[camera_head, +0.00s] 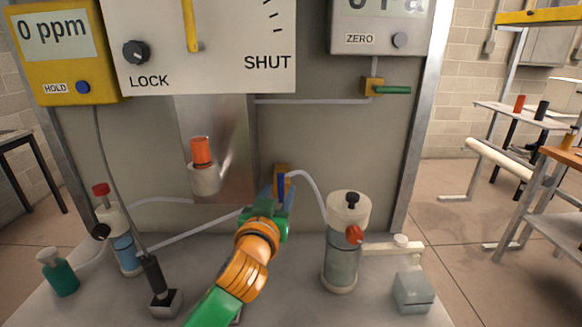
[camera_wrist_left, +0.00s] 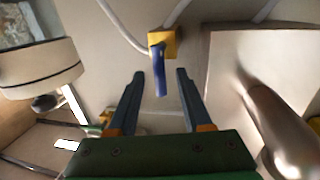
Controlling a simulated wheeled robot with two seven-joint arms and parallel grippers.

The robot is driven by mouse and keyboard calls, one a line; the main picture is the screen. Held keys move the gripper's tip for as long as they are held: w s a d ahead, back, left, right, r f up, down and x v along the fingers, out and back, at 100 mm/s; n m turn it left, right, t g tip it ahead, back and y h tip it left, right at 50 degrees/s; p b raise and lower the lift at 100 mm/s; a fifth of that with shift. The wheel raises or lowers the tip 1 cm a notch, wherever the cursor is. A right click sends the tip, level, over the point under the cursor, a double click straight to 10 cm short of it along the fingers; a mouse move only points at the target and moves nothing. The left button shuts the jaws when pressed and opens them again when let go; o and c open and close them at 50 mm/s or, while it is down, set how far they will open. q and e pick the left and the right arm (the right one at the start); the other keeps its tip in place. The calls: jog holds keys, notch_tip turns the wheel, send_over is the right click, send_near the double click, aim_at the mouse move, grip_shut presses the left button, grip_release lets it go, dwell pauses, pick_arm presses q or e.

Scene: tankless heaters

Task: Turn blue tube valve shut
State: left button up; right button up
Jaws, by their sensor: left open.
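The blue tube valve has a yellow body (camera_head: 284,171) low on the grey panel, with a blue lever handle (camera_head: 281,185) hanging down from it. In the left wrist view the yellow body (camera_wrist_left: 170,42) is at the top centre and the blue handle (camera_wrist_left: 158,80) points toward my gripper. My left gripper (camera_head: 272,196) is just in front of and below the valve. In the wrist view its two fingers (camera_wrist_left: 160,76) are spread, with the handle showing between their tips and no visible contact. The gripper hides part of the valve area in the head view. My right gripper does not show.
A metal duct with an orange-capped fitting (camera_head: 201,152) is left. A green-handled valve (camera_head: 392,90) is higher up. A bottle (camera_head: 122,245) stands further left.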

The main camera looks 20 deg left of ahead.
aim_at(280, 180)
pick_arm(q)
jog(key=shift+w+a+r, duration=0.15)
jog(key=shift+w+r, duration=0.15)
jog(key=shift+w, duration=0.35)
jog(key=shift+w+r, duration=0.15)
jog(key=shift+r, duration=0.1)
jog(key=shift+w+r+p, duration=0.3)
jog(key=shift+r+p, duration=0.15)
jog(key=shift+r, duration=0.1)
jog(key=w, duration=0.2)
jog(key=w+f, duration=0.1)
jog(key=w, duration=0.1)
jog(key=shift+a, duration=0.1)
jog(key=shift+s+r, duration=0.2)
jog(key=shift+s, duration=0.05)
jog(key=shift+w, duration=0.1)
grip_shut()
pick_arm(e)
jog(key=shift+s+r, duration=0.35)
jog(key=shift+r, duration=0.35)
